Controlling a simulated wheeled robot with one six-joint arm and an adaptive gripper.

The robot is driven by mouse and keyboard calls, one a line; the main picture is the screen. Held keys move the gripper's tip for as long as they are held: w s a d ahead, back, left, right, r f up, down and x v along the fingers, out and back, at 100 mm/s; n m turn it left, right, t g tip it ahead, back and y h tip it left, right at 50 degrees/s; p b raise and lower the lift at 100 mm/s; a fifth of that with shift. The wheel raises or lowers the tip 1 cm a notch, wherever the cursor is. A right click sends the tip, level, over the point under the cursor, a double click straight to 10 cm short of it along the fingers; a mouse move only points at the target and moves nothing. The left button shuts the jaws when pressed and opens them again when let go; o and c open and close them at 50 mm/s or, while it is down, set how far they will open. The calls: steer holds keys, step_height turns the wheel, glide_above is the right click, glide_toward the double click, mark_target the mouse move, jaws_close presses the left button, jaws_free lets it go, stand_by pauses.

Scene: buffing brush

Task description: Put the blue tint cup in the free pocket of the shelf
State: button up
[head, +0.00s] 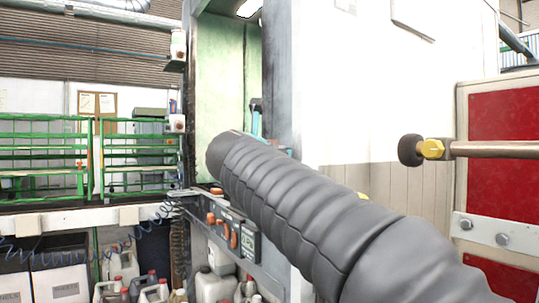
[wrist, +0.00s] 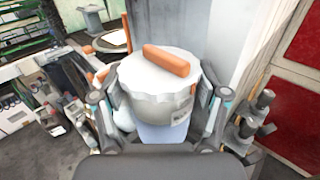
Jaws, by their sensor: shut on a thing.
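In the wrist view my gripper (wrist: 160,104) is shut on a cup, one finger on each side of it. The cup (wrist: 165,132) has a pale blue lower body, a grey band with a small label, and a white scalloped top with an orange bar across it. It looks roughly upright. In the head view my dark sleeved arm hides the gripper and the cup. A grey-blue shelf rail (head: 231,236) with orange pieces and a label shows below the arm. The free pocket cannot be made out.
A white wall panel (head: 375,80) stands right of the opening. Jugs (head: 215,285) stand below the shelf. Green railings (head: 50,160) are at far left.

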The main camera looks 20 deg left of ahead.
steer(key=shift+f+b, duration=1.4)
steer(key=shift+f, duration=0.35)
steer(key=shift+s+f, duration=0.2)
steer(key=shift+f, duration=0.25)
steer(key=o, duration=1.3)
steer(key=shift+o, duration=0.2)
steer(key=shift+s, duration=0.1)
steer(key=s+d, duration=0.1)
steer(key=s, duration=1)
steer(key=shift+s, duration=0.4)
